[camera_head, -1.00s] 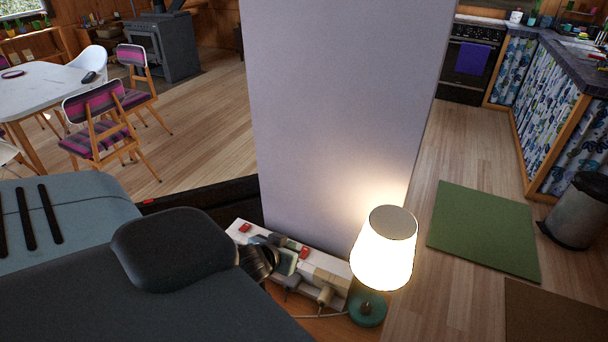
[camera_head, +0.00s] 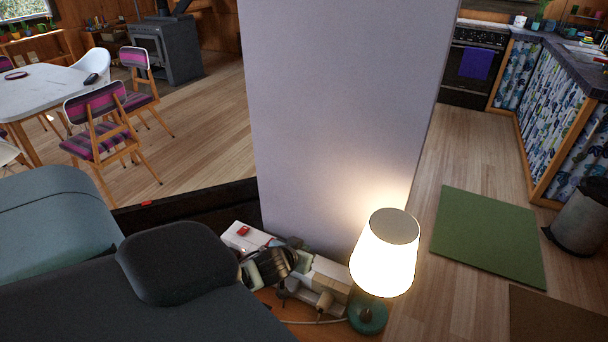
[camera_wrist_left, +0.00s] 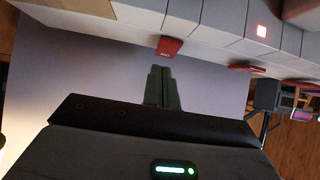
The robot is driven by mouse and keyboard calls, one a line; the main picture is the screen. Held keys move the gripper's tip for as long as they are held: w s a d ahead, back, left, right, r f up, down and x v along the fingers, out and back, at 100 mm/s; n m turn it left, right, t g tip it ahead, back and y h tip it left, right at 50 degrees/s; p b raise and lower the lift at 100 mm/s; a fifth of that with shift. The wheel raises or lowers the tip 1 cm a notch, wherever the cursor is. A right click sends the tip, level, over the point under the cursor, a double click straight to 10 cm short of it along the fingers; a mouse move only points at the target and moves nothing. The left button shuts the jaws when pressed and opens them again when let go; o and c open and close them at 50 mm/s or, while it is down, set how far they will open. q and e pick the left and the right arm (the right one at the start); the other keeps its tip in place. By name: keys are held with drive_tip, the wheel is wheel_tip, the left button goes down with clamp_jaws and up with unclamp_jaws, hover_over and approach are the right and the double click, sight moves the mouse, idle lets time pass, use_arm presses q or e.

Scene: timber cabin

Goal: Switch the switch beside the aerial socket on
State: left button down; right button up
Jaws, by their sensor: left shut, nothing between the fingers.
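A long white power strip (camera_head: 243,239) lies at the foot of the pale pillar, with a red switch (camera_head: 243,231) at its left end. I cannot make out which part is the aerial socket.
A lit lamp (camera_head: 384,255) with a teal base stands close to the right end of the strip. The pillar (camera_head: 340,120) rises behind it. Plugs and a cable (camera_head: 312,321) sit at the strip's right part. Open wooden floor with a green mat (camera_head: 488,237) lies further right.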

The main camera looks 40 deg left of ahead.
use_arm(q)
drive_tip(key=shift+f, duration=0.45)
drive_tip(key=shift+w+f, duration=0.2)
drive_tip(key=shift+f, duration=0.05)
drive_tip(key=shift+s, duration=0.15)
drive_tip(key=shift+s+d+p, duration=0.15)
drive_tip(key=shift+s+p, duration=0.15)
drive_tip(key=shift+s, duration=0.15)
drive_tip(key=shift+s+d+f, duration=0.1)
drive_tip(key=shift+s+f, duration=0.1)
drive_tip(key=shift+s, duration=0.05)
drive_tip(key=shift+f, duration=0.1)
